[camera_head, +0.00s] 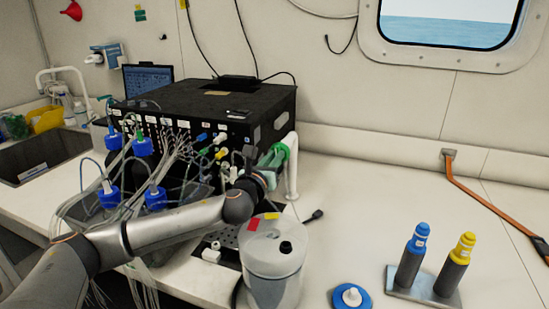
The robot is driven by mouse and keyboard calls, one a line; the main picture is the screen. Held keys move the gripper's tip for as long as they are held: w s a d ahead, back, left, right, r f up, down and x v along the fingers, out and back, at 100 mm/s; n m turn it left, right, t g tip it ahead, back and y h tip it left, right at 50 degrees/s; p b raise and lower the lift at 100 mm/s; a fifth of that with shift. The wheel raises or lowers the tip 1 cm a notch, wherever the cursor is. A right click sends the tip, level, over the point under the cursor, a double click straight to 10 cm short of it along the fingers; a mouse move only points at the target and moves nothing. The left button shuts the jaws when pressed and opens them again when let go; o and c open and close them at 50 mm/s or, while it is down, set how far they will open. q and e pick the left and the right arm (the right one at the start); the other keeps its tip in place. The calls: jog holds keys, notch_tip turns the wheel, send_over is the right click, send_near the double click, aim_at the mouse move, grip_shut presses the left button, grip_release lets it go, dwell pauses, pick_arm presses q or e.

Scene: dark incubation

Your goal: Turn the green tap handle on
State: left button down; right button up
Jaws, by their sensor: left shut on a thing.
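The green tap handle (281,152) shows at the right front corner of the black box, beside a white upright pipe (292,170). My left arm comes in from the left and reaches across the bench to it. My left gripper (268,172) is at the handle and shut on it. The fingertips are small and partly hidden by the wrist and the handle. My right gripper is not in view.
The black box (195,105) with many tubes and blue-capped bottles (109,197) stands behind and left of my arm. A clear canister (273,262) stands close in front. A blue lid (351,297) and a holder with blue and yellow-topped tubes (425,285) lie right. The bench's right middle is free.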

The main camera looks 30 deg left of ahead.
pick_arm(q)
jog(key=n, duration=1.2)
jog(key=shift+s+a+f, duration=0.1)
jog(key=shift+a+f, duration=0.05)
jog(key=shift+a, duration=0.05)
jog(key=shift+n, duration=0.3)
jog(key=c, duration=0.9)
grip_release()
jog(key=shift+o, duration=0.2)
jog(key=b+v, duration=0.2)
jog(key=v, duration=1)
jog(key=shift+s, duration=0.25)
